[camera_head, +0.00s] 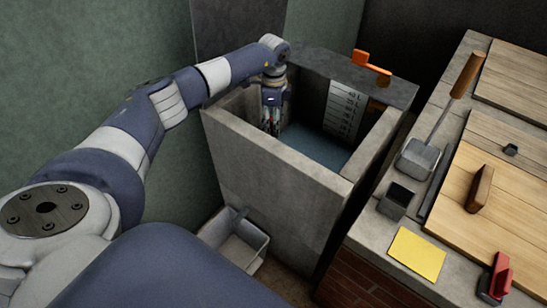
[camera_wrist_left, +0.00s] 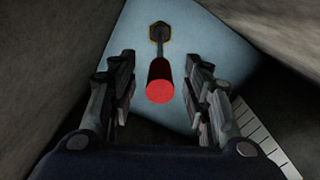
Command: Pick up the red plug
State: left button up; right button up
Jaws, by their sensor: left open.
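The red plug (camera_wrist_left: 160,90) shows in the left wrist view as a dark red cylinder with a bright red round end facing the camera. A thin dark stem runs from it to a brass-coloured fitting (camera_wrist_left: 160,30) on the pale blue surface. My left gripper (camera_wrist_left: 160,100) is open, with one finger on each side of the plug and a gap to both. In the head view my left gripper (camera_head: 271,125) reaches down inside the grey stone basin (camera_head: 270,160). The plug is hidden there. My right gripper is not in view.
Basin walls stand close around the left gripper, with a white measuring scale (camera_head: 343,108) on one. An orange handle (camera_head: 371,67) sits on the rim. The right counter holds a metal scoop (camera_head: 418,158), a yellow sheet (camera_head: 416,254) and a red-handled item (camera_head: 500,275).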

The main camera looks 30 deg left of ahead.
pick_arm(q)
jog(key=shift+f, duration=0.55)
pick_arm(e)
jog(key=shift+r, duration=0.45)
pick_arm(q)
grip_shut()
jog(key=shift+w+r, duration=0.1)
